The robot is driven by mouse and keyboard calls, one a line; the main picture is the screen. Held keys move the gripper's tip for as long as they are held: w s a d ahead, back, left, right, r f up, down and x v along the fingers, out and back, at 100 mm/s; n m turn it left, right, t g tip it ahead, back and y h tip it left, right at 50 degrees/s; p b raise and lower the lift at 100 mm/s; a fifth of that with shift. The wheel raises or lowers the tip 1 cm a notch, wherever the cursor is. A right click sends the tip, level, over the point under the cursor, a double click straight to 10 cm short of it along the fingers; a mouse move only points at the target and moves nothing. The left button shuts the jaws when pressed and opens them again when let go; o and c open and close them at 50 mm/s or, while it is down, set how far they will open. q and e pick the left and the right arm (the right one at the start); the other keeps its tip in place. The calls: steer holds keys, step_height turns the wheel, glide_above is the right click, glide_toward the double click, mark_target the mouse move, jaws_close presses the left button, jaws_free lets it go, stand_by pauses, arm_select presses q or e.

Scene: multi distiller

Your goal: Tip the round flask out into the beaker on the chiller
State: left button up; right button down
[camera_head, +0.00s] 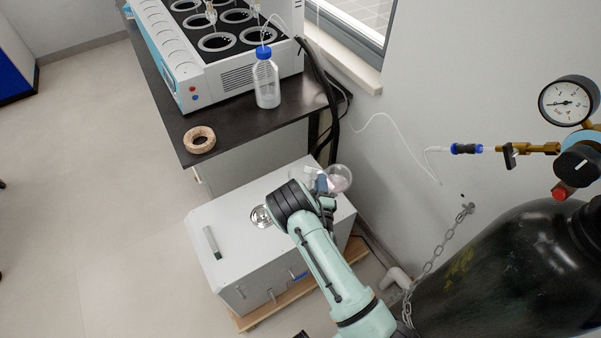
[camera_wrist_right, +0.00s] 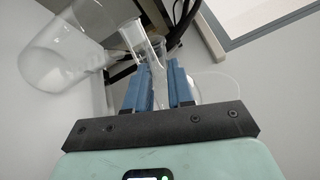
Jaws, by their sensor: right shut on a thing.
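The round flask (camera_head: 339,178) is clear glass with a faint pink tint, beyond the chiller's right back corner. My right gripper (camera_head: 321,186) is shut on its neck. The flask lies tilted, neck toward the left and bulb toward the right. In the right wrist view the blue fingers (camera_wrist_right: 157,88) close on a glass neck. The chiller (camera_head: 235,262) is a white box under my right arm. A shiny round glass piece on its top, seemingly the beaker (camera_head: 261,217), is partly hidden by my wrist. A large clear vessel (camera_wrist_right: 62,52) fills the wrist view's upper left; I cannot tell which. My left gripper is out of view.
A dark table (camera_head: 240,121) behind holds the distiller (camera_head: 190,55), a blue-capped bottle (camera_head: 267,82) and a cork ring (camera_head: 199,140). A thin dark-and-clear object (camera_head: 212,242) lies on the chiller's left. A gas cylinder (camera_head: 500,265) stands at the right.

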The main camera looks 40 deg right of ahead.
arm_select(q)
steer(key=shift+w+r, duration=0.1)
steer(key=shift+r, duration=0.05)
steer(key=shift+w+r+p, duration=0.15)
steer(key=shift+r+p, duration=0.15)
steer(key=shift+p, duration=0.05)
arm_select(e)
steer(key=shift+w+r+n, duration=0.1)
steer(key=shift+r+n, duration=0.1)
steer(key=shift+n, duration=0.1)
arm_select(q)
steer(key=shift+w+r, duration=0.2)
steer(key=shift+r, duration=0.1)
arm_select(e)
steer(key=shift+a+r+y, duration=0.1)
steer(key=shift+y, duration=0.2)
arm_select(q)
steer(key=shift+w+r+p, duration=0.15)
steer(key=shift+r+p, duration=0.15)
steer(key=shift+p, duration=0.2)
arm_select(e)
steer(key=shift+w+r+n, duration=0.1)
steer(key=shift+n, duration=0.3)
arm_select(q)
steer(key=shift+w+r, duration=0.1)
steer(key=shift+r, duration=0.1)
arm_select(e)
steer(key=shift+r, duration=0.1)
